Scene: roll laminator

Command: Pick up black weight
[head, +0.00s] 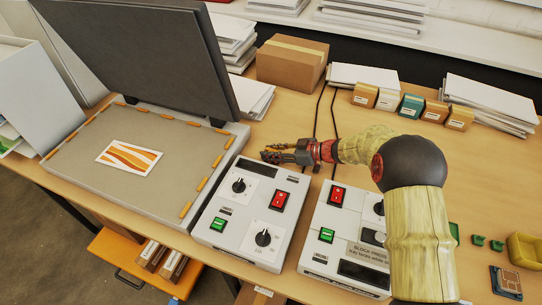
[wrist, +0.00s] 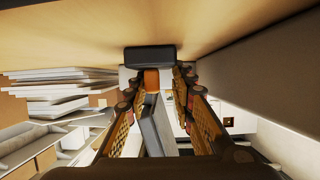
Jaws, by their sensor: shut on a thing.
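My gripper (head: 273,153) is above the back end of the left control box in the head view, fingers pointing left. In the wrist view its two fingers (wrist: 155,80) stand either side of a narrow orange-brown piece that meets a black block (wrist: 150,54), which I take to be the black weight. The gripper looks shut on it. A grey bar (wrist: 155,128) shows between the fingers, nearer the camera. In the head view the weight cannot be told apart from the dark fingers.
The laminator's raised dark lid (head: 140,50) stands left of my gripper, over a grey bed (head: 75,170) with an orange-striped sheet (head: 130,157). The left control box (head: 245,215) and right control box (head: 345,240) lie in front. A cardboard box (head: 291,62) and paper stacks stand behind.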

